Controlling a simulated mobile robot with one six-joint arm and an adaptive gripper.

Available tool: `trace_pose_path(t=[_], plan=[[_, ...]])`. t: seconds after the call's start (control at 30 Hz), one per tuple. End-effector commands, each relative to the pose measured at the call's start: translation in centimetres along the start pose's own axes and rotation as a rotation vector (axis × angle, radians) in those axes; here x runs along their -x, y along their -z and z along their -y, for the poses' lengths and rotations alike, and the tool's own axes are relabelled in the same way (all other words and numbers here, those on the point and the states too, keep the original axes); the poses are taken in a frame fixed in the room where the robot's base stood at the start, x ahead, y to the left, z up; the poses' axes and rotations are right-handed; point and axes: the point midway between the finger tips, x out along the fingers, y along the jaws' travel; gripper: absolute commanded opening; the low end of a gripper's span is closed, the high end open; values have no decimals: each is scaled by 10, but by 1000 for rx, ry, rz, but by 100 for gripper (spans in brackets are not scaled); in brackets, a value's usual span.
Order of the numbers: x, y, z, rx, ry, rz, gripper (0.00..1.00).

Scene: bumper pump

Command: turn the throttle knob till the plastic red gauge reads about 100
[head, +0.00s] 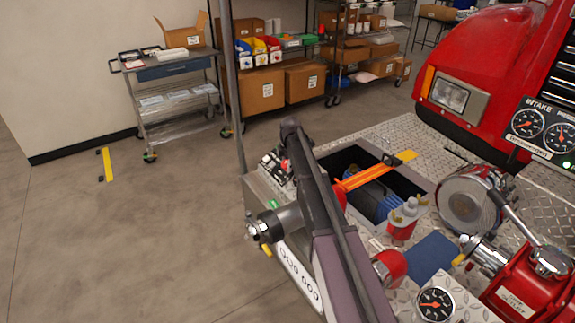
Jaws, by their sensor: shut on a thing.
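Three round dials with red needles show in the head view. Two are side by side on a black panel at the right edge: the intake dial (527,124) and a second dial (559,138), partly cut off, under a label beginning "PRES". The third dial (435,304), with a pale rim, is at the bottom. I cannot tell which is the plastic red gauge, and the readings are too small to make out. I cannot make out the throttle knob. My arm crosses the middle of the view, and I cannot make out my gripper; the arm may hide it.
A chrome fitting (262,232) sticks out left of my arm. A red outlet (530,290) is at lower right.

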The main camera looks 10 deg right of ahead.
Motion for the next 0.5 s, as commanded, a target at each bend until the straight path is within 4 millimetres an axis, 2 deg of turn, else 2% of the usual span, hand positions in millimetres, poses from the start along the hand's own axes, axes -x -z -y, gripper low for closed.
trace_pose_path(t=[0.3, 0.5], plan=[[-1, 0, 2, -213, -131, 12, 13], [0, 0, 1, -287, -174, 15, 13]])
